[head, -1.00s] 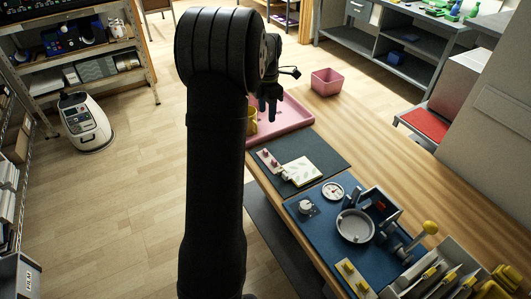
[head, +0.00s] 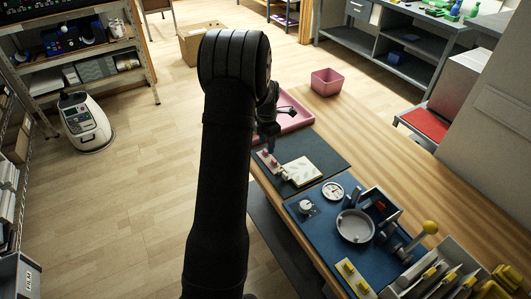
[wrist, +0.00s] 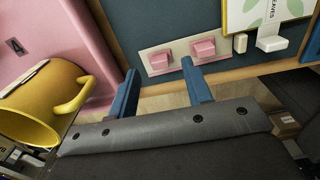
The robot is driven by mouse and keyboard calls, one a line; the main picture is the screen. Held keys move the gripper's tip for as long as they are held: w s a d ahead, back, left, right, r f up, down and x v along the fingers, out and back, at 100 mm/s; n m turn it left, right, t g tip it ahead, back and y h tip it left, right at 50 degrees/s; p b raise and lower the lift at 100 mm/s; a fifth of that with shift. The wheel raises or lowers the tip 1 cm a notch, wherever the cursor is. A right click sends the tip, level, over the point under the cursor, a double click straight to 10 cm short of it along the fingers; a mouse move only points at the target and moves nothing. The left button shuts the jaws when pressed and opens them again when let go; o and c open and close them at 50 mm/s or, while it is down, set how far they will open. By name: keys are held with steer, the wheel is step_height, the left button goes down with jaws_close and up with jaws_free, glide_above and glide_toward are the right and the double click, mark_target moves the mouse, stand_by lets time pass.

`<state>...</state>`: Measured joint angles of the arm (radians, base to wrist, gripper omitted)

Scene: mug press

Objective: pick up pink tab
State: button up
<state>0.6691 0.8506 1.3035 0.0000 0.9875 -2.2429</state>
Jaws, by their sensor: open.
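Two pink tabs sit on a cream strip at the edge of the dark mat. In the wrist view one pink tab (wrist: 159,62) is at left, the other (wrist: 204,48) at right; the pair is small in the head view (head: 266,155). My gripper (wrist: 158,67) is open and empty, its blue fingers pointing at the strip. The left tab appears between the fingertips and the right tab just beyond the right fingertip. Contact cannot be told. In the head view my gripper (head: 268,136) is partly hidden by my arm.
A yellow mug (wrist: 38,108) lies left of my gripper by the pink tray (head: 298,120). A white leaf-printed card (head: 302,170) lies right of the strip. A blue mat (head: 320,228) with press parts is nearer. A pink bin (head: 326,82) stands behind.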

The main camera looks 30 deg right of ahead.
mark_target(266, 152)
step_height(266, 152, down, 3)
steer(key=shift+r, duration=0.1)
steer(key=c, duration=0.9)
steer(key=shift+o, duration=0.2)
